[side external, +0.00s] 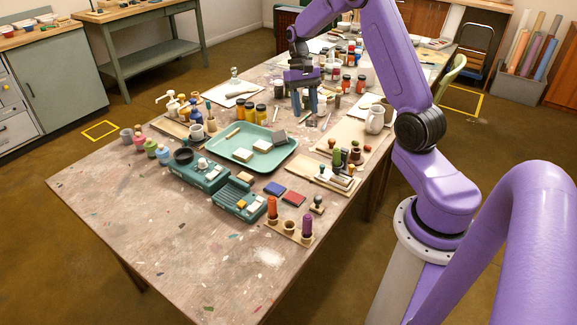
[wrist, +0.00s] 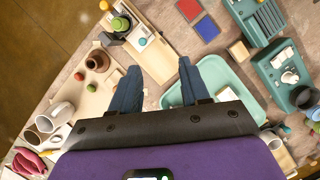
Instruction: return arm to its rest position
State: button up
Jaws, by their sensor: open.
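My gripper (side external: 306,104) is above the table (side external: 130,213), beyond the far right end of the green tray (side external: 285,155) in the side view. In the wrist view my gripper (wrist: 157,72) points down with its two blue fingers apart. Nothing is between them. Wooden boards and part of the tray (wrist: 212,75) lie below. My purple arm reaches over the table from the right, bent at the elbow.
A white pitcher (side external: 375,119) stands on the right edge side, and amber jars (side external: 250,112) stand left of my gripper. Teal devices (side external: 239,199) and stamps in a wooden stand (side external: 289,233) are nearer. The near left tabletop is clear.

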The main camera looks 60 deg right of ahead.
jog(key=s+a+r+n+t+h, duration=0.1)
jog(key=s+a+r+n, duration=0.15)
jog(key=a, duration=0.45)
jog(key=s+a+r+n+h, duration=0.1)
jog(key=s+a+n, duration=0.25)
jog(key=a, duration=0.35)
jog(key=s+a+r+n+t, duration=0.1)
jog(key=s+a+r+n, duration=0.15)
jog(key=a, duration=0.45)
jog(key=s+a+n, duration=0.2)
jog(key=s+n, duration=0.3)
jog(key=s, duration=0.4)
jog(key=s+a+n+t, duration=0.1)
jog(key=s+a+n, duration=0.2)
jog(key=s, duration=0.6)
jog(key=n, duration=0.2)
jog(key=shift+s+r+n+t, duration=0.15)
jog(key=shift+s+n+t, duration=0.15)
jog(key=shift+s+n, duration=0.1)
